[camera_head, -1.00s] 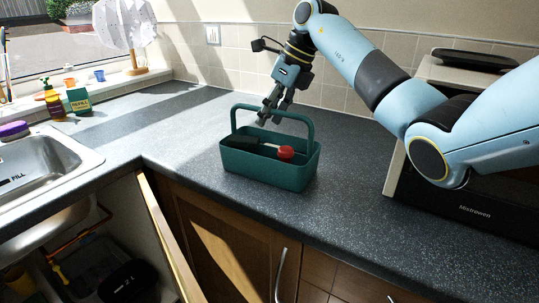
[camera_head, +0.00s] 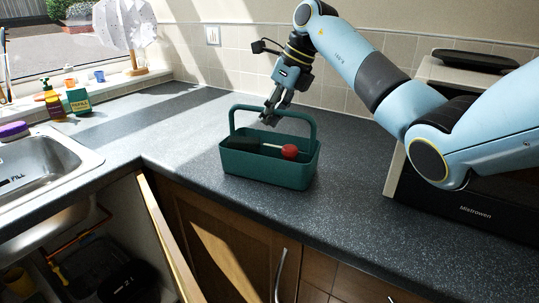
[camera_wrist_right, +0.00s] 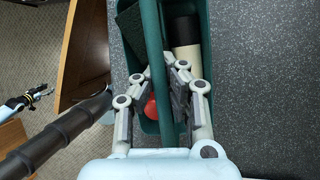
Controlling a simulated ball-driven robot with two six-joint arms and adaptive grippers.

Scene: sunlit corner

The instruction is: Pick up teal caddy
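The teal caddy (camera_head: 270,170) stands on the dark speckled counter. Its arched handle (camera_head: 308,125) points up. My right gripper (camera_head: 269,119) is at the handle's top bar. In the right wrist view, its fingers (camera_wrist_right: 163,72) lie close on both sides of the handle (camera_wrist_right: 152,30) and seem closed on it. A black and cream cylinder (camera_wrist_right: 185,40) also shows in the caddy there.
A steel sink (camera_head: 45,165) is at left, above an open cupboard with its door (camera_head: 165,235) swung out. A black appliance (camera_head: 460,205) stands at right. Counter around the caddy is clear.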

